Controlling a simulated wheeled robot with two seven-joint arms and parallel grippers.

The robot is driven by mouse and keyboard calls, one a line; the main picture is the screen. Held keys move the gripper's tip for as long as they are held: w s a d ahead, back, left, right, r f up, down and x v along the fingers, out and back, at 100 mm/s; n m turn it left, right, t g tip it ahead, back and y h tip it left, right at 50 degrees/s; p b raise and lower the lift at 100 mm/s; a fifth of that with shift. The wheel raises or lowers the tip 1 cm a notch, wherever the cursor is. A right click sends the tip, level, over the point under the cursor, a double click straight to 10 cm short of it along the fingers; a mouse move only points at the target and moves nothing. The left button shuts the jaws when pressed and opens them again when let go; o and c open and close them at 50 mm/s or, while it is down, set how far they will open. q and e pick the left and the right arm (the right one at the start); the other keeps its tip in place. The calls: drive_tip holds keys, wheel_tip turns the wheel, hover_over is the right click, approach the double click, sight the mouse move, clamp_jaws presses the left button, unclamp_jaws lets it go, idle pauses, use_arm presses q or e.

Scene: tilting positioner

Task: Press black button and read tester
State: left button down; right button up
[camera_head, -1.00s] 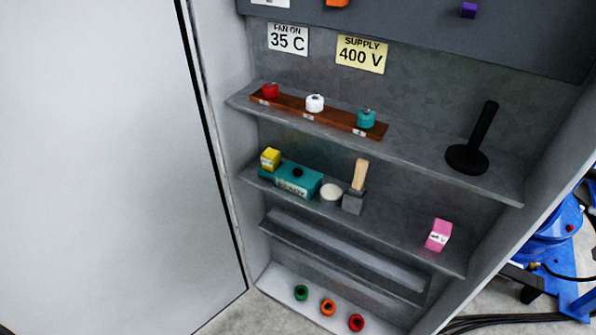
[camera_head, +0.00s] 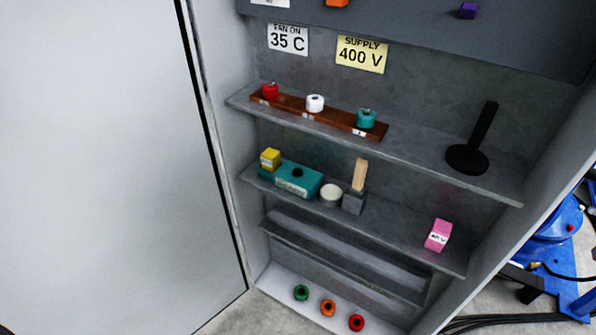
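The tester appears to be the teal box (camera_head: 308,182) on the middle shelf of the open cabinet. A round black button (camera_head: 297,172) sits on its top. A pale label or display (camera_head: 291,186) is on its front face; its text is too small to read. A yellow block (camera_head: 270,158) stands at the left end of the teal box. Neither of my grippers is in the view, and nothing covers the tester.
A white round piece (camera_head: 331,195) and a grey block with a wooden handle (camera_head: 353,202) stand right of the tester. A pink block (camera_head: 438,236) is farther right. The upper shelf holds a brown rack (camera_head: 337,119) and a black stand (camera_head: 467,159). A white door (camera_head: 100,160) fills the left.

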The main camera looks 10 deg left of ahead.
drive_tip(key=shift+s, duration=0.15)
idle(0.5)
clamp_jaws()
drive_tip(key=shift+w, duration=0.3)
drive_tip(key=shift+s+f, duration=0.1)
drive_tip(key=shift+s, duration=0.4)
idle(0.3)
drive_tip(key=shift+w, duration=0.15)
drive_tip(key=shift+w+r, duration=0.2)
drive_tip(key=shift+w, duration=0.35)
